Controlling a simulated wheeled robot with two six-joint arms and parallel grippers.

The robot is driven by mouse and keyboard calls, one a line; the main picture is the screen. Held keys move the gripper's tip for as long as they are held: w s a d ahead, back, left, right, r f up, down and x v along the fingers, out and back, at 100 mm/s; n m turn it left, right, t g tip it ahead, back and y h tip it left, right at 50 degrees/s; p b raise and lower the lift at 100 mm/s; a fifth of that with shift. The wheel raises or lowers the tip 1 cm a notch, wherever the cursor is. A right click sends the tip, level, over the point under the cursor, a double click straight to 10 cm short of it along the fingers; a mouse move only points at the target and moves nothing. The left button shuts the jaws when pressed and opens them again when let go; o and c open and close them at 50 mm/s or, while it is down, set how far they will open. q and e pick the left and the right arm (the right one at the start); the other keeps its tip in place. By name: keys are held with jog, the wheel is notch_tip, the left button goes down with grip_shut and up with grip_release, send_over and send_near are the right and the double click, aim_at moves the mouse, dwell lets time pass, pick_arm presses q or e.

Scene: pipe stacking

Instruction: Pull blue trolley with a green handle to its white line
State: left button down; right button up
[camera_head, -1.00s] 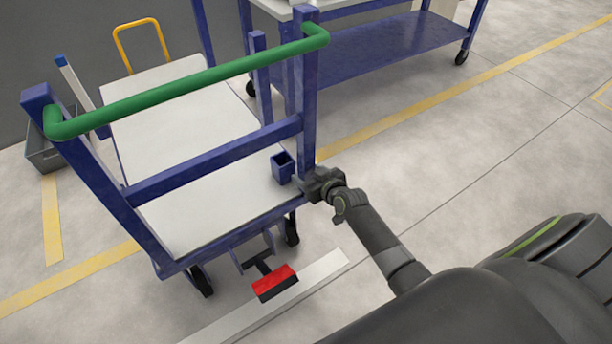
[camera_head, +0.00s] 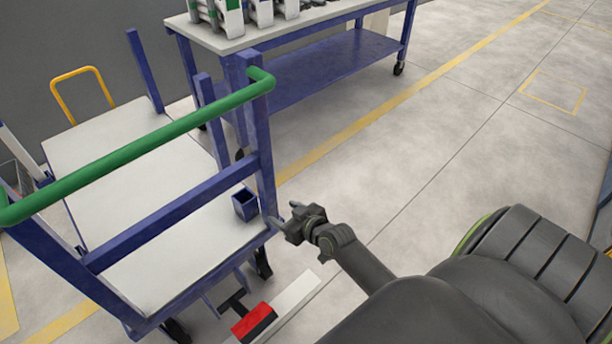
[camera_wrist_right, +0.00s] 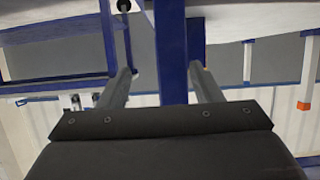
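The blue trolley (camera_head: 163,167) has a white deck and a green handle (camera_head: 140,146) across its top, on the left of the head view. Its red and black pedal (camera_head: 254,322) overlaps the white floor line (camera_head: 298,290). My right gripper (camera_head: 284,215) is just right of the trolley's near right post, low down and below the green handle, with its fingers apart. In the right wrist view the open fingers (camera_wrist_right: 165,88) show with a blue post (camera_wrist_right: 171,50) between them in the picture; I cannot tell whether they touch it. My left gripper is not in view.
A blue workbench (camera_head: 330,68) with a white top and several white and green parts stands behind the trolley. A yellow hoop handle (camera_head: 83,92) is at the back left. A yellow floor line (camera_head: 400,93) runs behind. The floor to the right is clear.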

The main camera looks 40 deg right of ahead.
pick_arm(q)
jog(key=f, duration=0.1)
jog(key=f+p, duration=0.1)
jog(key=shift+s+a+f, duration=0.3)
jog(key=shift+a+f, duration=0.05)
pick_arm(e)
jog(key=v, duration=0.8)
jog(key=shift+s+r, duration=0.15)
jog(key=shift+s, duration=0.25)
